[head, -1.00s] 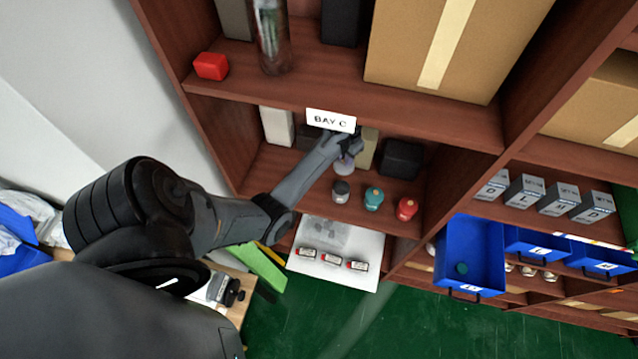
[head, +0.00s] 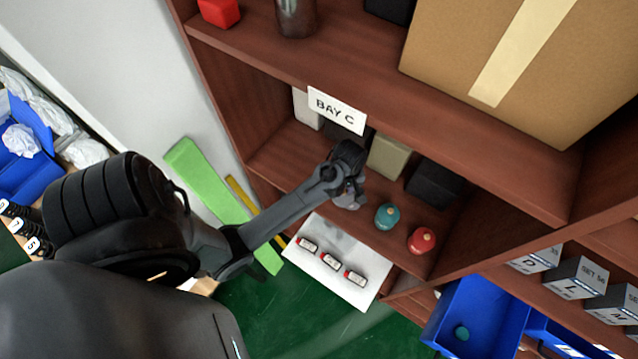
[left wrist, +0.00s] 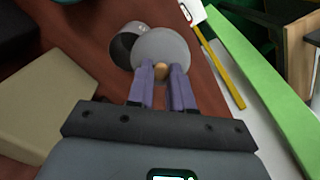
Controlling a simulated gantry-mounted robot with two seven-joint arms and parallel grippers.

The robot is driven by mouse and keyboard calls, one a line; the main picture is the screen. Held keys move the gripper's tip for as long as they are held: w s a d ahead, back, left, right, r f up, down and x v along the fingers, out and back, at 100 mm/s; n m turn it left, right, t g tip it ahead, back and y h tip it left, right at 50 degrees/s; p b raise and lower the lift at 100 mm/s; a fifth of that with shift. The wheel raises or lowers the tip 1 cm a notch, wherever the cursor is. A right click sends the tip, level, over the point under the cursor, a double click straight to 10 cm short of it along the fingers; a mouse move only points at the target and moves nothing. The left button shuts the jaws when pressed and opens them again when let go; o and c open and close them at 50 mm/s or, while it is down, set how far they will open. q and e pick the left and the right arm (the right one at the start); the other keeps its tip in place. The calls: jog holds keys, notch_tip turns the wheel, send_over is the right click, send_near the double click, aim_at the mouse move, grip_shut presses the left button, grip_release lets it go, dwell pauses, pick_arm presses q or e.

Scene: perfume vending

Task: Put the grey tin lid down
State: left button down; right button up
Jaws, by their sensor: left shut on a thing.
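My left gripper (head: 350,190) is inside the bay C compartment, near the shelf's front edge. In the left wrist view its fingers (left wrist: 161,80) are shut on the small tan knob of the grey tin lid (left wrist: 160,48), a round pale grey disc. A grey tin (left wrist: 124,48) with a dark part shows beside and partly behind the lid. I cannot tell whether lid and tin touch. In the head view, the gripper hides most of the grey tin and lid. My right gripper is not in view.
A teal tin (head: 387,216) and a red tin (head: 421,240) stand to the right on the same shelf (head: 282,163). A beige box (head: 388,157) and a black box (head: 436,187) stand behind. A white board (head: 323,275) with several small labelled items is below the shelf.

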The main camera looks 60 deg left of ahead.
pick_arm(q)
jog(key=shift+s+a+f, duration=0.25)
jog(key=shift+f, duration=0.2)
jog(key=shift+s+a+f, duration=0.25)
jog(key=shift+f, duration=0.15)
jog(key=a+f, duration=0.2)
jog(key=a, duration=0.1)
jog(key=a+f, duration=0.2)
jog(key=a, duration=0.2)
jog(key=a+f, duration=0.2)
jog(key=a, duration=0.1)
jog(key=shift+s+a+f, duration=0.1)
jog(key=shift+s+a, duration=0.1)
jog(key=shift+s, duration=0.05)
jog(key=shift+a+f, duration=0.1)
jog(key=shift+f, duration=2)
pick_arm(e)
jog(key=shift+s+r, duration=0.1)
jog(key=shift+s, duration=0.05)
pick_arm(q)
jog(key=c, duration=1)
grip_release()
jog(key=shift+f, duration=0.1)
